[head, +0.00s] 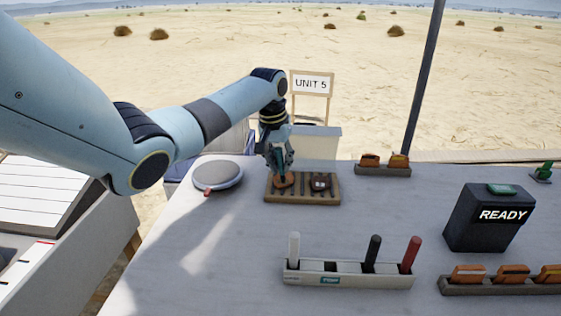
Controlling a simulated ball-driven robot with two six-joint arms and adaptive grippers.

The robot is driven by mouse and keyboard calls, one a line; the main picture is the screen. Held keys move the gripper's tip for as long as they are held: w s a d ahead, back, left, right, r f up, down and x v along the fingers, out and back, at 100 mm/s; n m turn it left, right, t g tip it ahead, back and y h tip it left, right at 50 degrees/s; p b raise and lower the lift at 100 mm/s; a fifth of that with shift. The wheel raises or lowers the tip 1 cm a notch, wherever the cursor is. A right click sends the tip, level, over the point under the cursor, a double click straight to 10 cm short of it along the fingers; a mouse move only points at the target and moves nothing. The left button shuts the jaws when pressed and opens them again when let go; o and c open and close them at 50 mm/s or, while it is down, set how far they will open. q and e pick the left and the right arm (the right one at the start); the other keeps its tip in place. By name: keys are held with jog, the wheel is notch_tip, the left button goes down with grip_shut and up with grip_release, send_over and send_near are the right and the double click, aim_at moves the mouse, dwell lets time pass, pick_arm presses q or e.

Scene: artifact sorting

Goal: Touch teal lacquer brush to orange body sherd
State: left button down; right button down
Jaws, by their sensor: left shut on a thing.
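My left gripper (280,166) is over the left part of a brown slatted tray (328,199), pointing down. It is shut on the teal lacquer brush, which is mostly hidden by the fingers. The orange body sherd (284,182) lies on the tray's left side, right under the fingertips. Whether the brush tip touches the sherd or is just above it, I cannot tell. A dark sherd (320,182) with a pale mark lies on the tray's right side. My right gripper is not in view.
A white rack (345,281) at the front holds white, black and red sticks and has an empty slot. A grey round pad (218,175) is left of the tray. A black READY box (489,218) and sherd holders stand right. The table centre is clear.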

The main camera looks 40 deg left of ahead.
pick_arm(q)
jog(key=shift+f+p, duration=0.1)
jog(key=shift+p, duration=0.2)
dwell(0.9)
jog(key=p+v, duration=0.3)
jog(key=shift+w+r, duration=0.25)
jog(key=shift+w, duration=0.05)
jog(key=p+v, duration=0.2)
jog(key=p, duration=0.1)
jog(key=w+p+v, duration=0.1)
jog(key=p+v, duration=0.1)
jog(key=p, duration=0.1)
jog(key=shift+r, duration=0.45)
dwell(0.3)
